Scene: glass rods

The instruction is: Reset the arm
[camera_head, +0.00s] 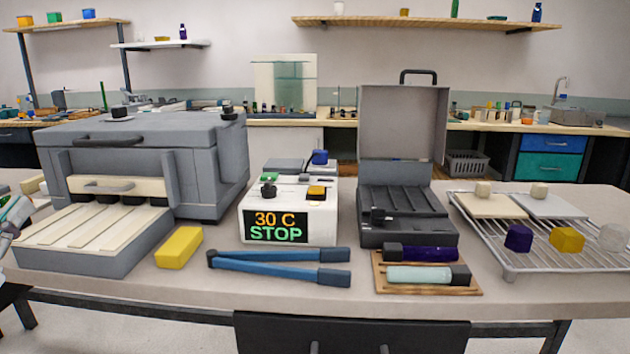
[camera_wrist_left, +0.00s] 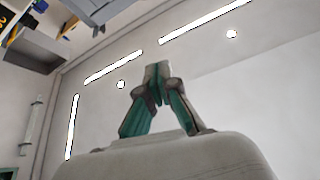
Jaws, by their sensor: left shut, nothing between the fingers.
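My left gripper (camera_wrist_left: 158,85) shows in the left wrist view with its fingertips together and nothing between them. It points toward the ceiling and wall lights. In the head view only a small part of my left arm (camera_head: 8,222) shows at the left edge, beside the large grey machine (camera_head: 130,150). It touches no object that I can see. My right gripper is not in view.
On the table stand a 30 C STOP device (camera_head: 290,215), an open dark case (camera_head: 405,215) and a wire rack (camera_head: 520,255). Blue tongs (camera_head: 290,255), a yellow block (camera_head: 180,247) and a wooden tray (camera_head: 478,289) with two rods lie near the front edge.

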